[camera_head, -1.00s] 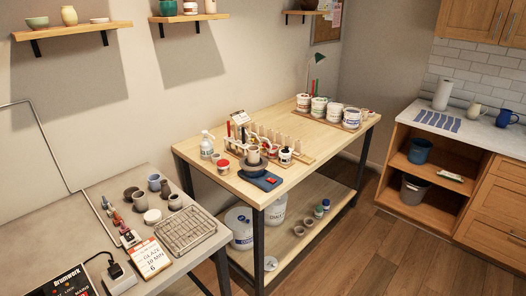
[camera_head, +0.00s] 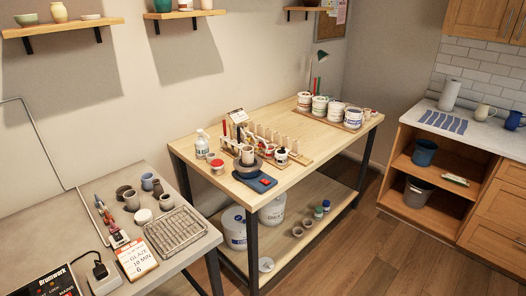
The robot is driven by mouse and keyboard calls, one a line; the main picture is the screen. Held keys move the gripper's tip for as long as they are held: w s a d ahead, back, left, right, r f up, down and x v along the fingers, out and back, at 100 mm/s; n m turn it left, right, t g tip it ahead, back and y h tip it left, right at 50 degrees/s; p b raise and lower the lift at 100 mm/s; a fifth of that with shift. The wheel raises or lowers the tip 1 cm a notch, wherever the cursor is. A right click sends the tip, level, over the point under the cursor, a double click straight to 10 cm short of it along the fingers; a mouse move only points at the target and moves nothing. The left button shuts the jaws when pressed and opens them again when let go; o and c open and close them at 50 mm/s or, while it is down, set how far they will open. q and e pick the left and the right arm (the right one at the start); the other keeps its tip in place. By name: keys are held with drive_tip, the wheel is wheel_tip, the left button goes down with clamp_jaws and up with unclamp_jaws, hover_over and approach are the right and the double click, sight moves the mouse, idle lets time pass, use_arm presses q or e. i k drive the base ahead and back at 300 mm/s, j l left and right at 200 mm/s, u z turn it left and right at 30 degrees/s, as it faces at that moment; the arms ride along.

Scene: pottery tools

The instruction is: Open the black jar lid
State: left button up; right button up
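A small white jar (camera_head: 281,156) with a dark patch on it stands on the wooden table, at the right of the tool rack. It is too small to tell whether the dark part is a lid or a label. No other jar with a clearly black lid can be made out. Neither of my grippers is in view.
The wooden table (camera_head: 328,139) holds a tool rack (camera_head: 262,138), a blue scale (camera_head: 258,183) with a dark bowl and cup by it, a spray bottle (camera_head: 202,144) and several white tubs (camera_head: 335,111). The grey table (camera_head: 55,213) carries a wire rack (camera_head: 176,229). Open floor (camera_head: 400,250) lies at the right.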

sight(284, 151)
drive_tip(key=u, duration=0.2)
drive_tip(key=i+l+u, duration=0.25)
drive_tip(key=u, duration=0.25)
drive_tip(key=i+l+u, duration=0.25)
drive_tip(key=l+u, duration=0.2)
